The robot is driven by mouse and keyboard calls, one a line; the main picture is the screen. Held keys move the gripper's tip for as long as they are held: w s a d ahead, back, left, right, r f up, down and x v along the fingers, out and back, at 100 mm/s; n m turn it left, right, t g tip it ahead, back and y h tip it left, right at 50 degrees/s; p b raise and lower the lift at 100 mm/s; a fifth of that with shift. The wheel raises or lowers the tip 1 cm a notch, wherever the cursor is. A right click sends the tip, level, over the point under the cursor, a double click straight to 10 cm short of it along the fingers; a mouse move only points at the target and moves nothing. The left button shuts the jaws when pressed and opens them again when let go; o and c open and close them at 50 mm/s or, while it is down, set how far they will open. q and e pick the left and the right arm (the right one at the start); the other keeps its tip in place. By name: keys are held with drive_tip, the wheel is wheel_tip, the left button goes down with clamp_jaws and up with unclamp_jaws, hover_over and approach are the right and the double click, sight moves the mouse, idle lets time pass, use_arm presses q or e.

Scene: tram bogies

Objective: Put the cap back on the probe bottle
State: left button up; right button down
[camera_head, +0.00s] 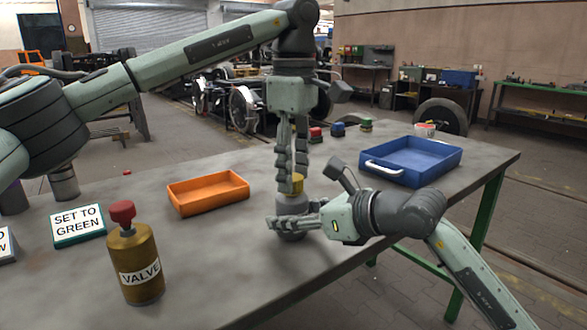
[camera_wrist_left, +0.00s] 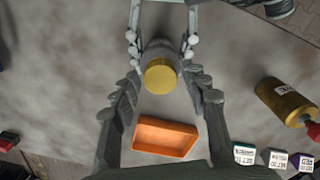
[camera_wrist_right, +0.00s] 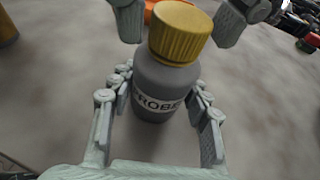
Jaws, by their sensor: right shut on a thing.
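The grey probe bottle (camera_head: 292,205) stands upright on the table, its label partly visible in the right wrist view (camera_wrist_right: 160,85). The yellow cap (camera_wrist_right: 181,33) sits on top of the bottle, looking level; I cannot tell whether it is screwed tight. It also shows in the left wrist view (camera_wrist_left: 160,76). My right gripper (camera_head: 284,224) is shut around the bottle's body from the side. My left gripper (camera_head: 291,188) points straight down over the bottle, open, with its fingers on either side of the cap and apart from it.
An orange tray (camera_head: 208,205) lies left of the bottle and a blue tray (camera_head: 412,181) to its right. A brown valve bottle (camera_head: 135,270) with a red top and a SET TO GREEN sign (camera_head: 79,226) stand at the left. Small coloured items (camera_head: 338,130) stand at the back.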

use_arm(q)
drive_tip(key=shift+o, duration=0.7)
wheel_tip(320, 180, up, 12)
use_arm(e)
drive_tip(key=c, duration=0.7)
unclamp_jaws()
drive_tip(key=v, duration=1.2)
